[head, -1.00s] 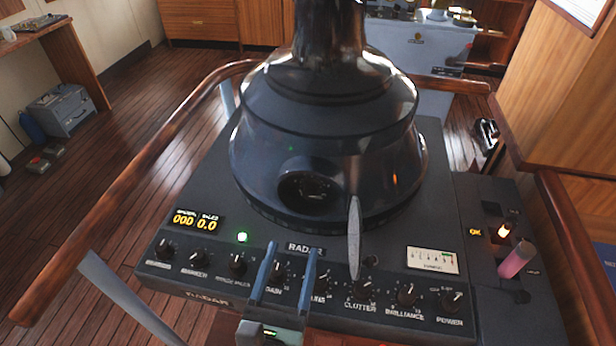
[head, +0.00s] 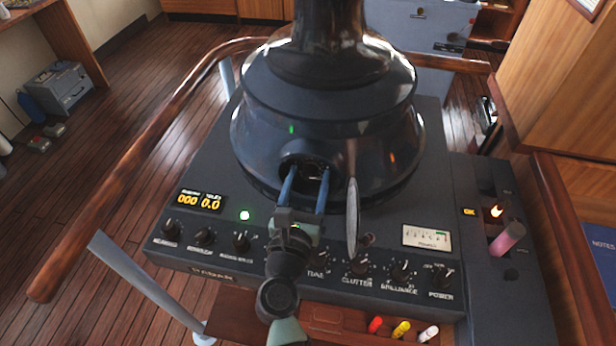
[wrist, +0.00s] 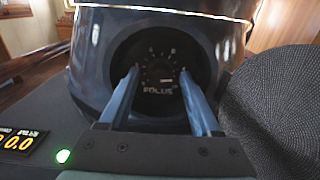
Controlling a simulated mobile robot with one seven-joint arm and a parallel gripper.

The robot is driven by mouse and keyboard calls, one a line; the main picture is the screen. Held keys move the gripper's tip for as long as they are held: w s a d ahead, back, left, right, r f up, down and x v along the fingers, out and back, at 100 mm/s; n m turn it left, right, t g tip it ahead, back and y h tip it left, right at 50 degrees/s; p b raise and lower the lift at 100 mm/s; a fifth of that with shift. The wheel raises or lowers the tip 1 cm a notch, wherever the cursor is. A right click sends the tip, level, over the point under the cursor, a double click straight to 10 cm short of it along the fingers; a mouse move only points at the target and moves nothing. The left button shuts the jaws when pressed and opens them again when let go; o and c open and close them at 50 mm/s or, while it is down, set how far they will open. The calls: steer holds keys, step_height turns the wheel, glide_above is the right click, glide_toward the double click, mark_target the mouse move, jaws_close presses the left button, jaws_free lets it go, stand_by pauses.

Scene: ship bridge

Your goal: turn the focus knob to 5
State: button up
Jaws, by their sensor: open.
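The focus knob (wrist: 157,73) is a small dark knob inside a round recess in the front of the black radar hood (head: 325,110). In the wrist view, tick marks and small numbers ring it, with the word FOCUS below. They are too small to read a setting. My gripper (head: 307,172) is open, its two blue fingers reaching to the mouth of the recess. In the wrist view, the fingertips stand left and right of the dial, with a gap between them. I cannot tell whether they touch the knob. In the head view, the knob is mostly hidden in shadow.
A thin grey upright paddle (head: 352,215) stands just right of my gripper. A row of knobs, including clutter (head: 359,268) and power (head: 441,277), lines the panel front. A lit display (head: 200,201) and green lamp (head: 245,215) are to the left. A wooden rail (head: 150,150) surrounds the console.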

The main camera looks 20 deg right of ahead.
jaws_close()
stand_by(0.3)
steer(key=shift+r, duration=0.1)
steer(key=n+p, duration=0.2)
steer(key=n, duration=0.1)
steer(key=shift+r+n+p, duration=0.1)
steer(key=shift+n+p, duration=0.25)
steer(key=shift+n, duration=0.05)
steer(key=n+p, duration=0.2)
steer(key=n, duration=0.2)
steer(key=shift+n+p, duration=0.3)
steer(key=shift+p, duration=0.05)
steer(key=n+p, duration=0.2)
steer(key=n, duration=0.3)
steer(key=shift+p, duration=0.35)
steer(key=shift+d+n+p, duration=0.1)
steer(key=shift+n+p, duration=0.4)
steer(key=shift+n, duration=0.7)
